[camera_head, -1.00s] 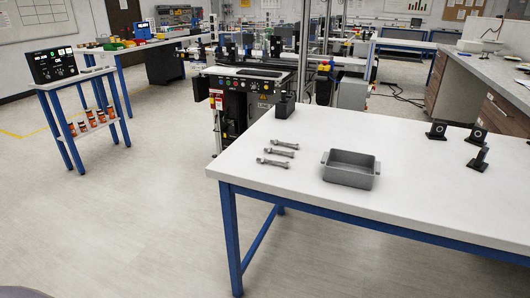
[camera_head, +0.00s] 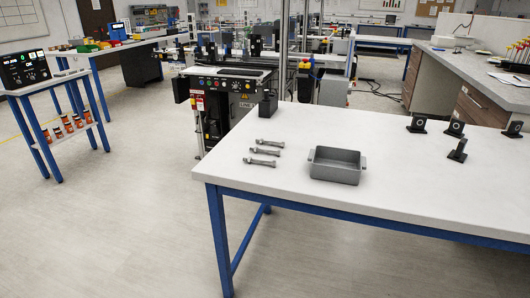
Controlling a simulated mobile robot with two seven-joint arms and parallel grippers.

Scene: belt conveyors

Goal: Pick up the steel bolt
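Three grey metal pieces lie in a short column near the left end of the white table. They look like bolts or small wrenches; at this size I cannot tell which. The far piece (camera_head: 270,143), the middle piece (camera_head: 265,152) and the near piece (camera_head: 259,162) lie apart from each other, roughly parallel. Neither of my grippers is in view.
A grey open bin (camera_head: 337,178) stands right of the pieces on the white table (camera_head: 390,150). Several black brackets (camera_head: 457,150) stand at its right. A small black block (camera_head: 267,106) sits at the far left corner. Open floor (camera_head: 110,230) lies left.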

